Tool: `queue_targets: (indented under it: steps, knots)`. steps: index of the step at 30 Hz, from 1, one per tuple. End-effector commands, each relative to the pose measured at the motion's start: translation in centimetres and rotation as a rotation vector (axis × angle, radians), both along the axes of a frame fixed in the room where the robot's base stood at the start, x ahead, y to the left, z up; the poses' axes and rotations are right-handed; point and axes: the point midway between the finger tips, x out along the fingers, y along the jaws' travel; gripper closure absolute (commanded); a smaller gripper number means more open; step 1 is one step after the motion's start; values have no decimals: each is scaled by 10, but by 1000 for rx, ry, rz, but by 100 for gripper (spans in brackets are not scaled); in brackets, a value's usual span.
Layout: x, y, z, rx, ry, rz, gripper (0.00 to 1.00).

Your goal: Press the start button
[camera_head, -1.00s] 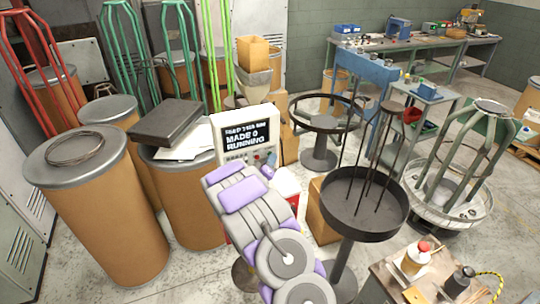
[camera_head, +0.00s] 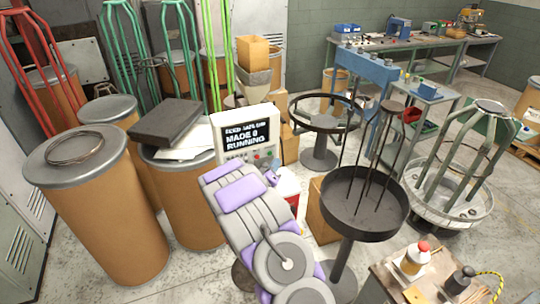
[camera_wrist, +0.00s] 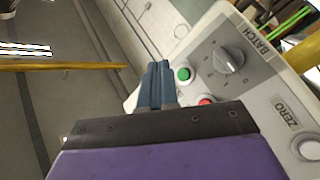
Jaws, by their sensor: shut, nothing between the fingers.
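The white control box (camera_head: 245,136) stands beyond my arm in the head view. Its dark screen shows white text with the words "MADE" and "RUNNING". In the wrist view, the box face (camera_wrist: 262,90) carries a green button (camera_wrist: 184,74), a red button (camera_wrist: 205,100), a dial (camera_wrist: 229,60) marked "BATCH" and a white button (camera_wrist: 308,148) marked "ZERO". My gripper (camera_wrist: 157,68) has its blue-grey fingers together and empty, just left of the green button in the picture. A gap seems to separate them. In the head view my gripper (camera_head: 271,178) is small, just below the box.
Brown drums (camera_head: 95,215) with grey lids stand left of the box. A black round tray with rods (camera_head: 365,215) stands to the right. A small bench (camera_head: 385,275) with bottles is at the lower right. A yellow bar (camera_wrist: 60,66) crosses the wrist view at left.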

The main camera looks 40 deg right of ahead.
Motion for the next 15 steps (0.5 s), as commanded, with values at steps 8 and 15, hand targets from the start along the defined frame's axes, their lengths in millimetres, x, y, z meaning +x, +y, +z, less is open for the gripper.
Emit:
queue_targets:
  steps: [8, 15]
  knots:
    - [-24, 6, -2, 4, 4, 0, 100]
    - [-29, 8, -1, 3, 0, 1, 100]
